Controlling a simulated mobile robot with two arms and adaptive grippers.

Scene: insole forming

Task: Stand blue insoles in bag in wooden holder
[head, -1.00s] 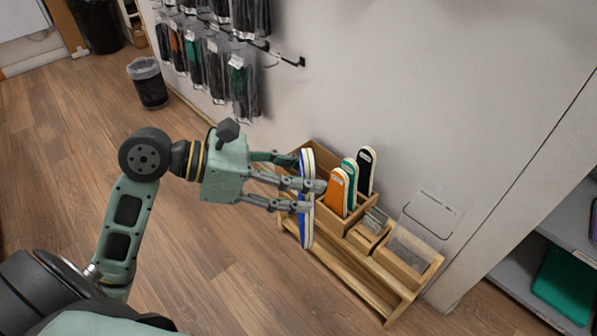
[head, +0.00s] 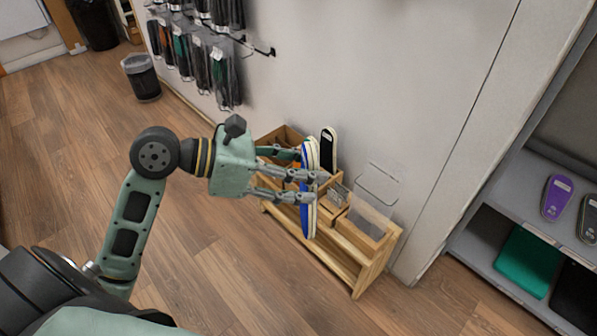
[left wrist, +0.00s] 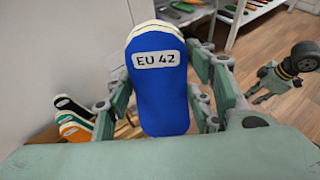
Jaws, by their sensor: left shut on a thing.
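My left gripper (head: 312,187) is shut on a pair of blue insoles (head: 307,222), held upright with pale edges. A label reading EU 42 shows on the blue insoles in the left wrist view (left wrist: 160,95). I cannot make out a bag around them. The wooden holder (head: 378,262) stands against the wall, behind and below the gripper. A black insole (head: 329,150) stands in it; green (left wrist: 77,118) and orange (left wrist: 76,132) insoles show beside it in the left wrist view. The insoles and fingers hide part of the holder. My right gripper (left wrist: 262,92) seems to show small in the left wrist view, its jaws unclear.
Bagged insoles hang on wall hooks (head: 258,47) at the upper left. A grey shelf unit (head: 480,230) with purple (head: 556,197) and green (head: 528,262) items stands at the right. A bin (head: 141,78) stands at the back left. The wooden floor in front is clear.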

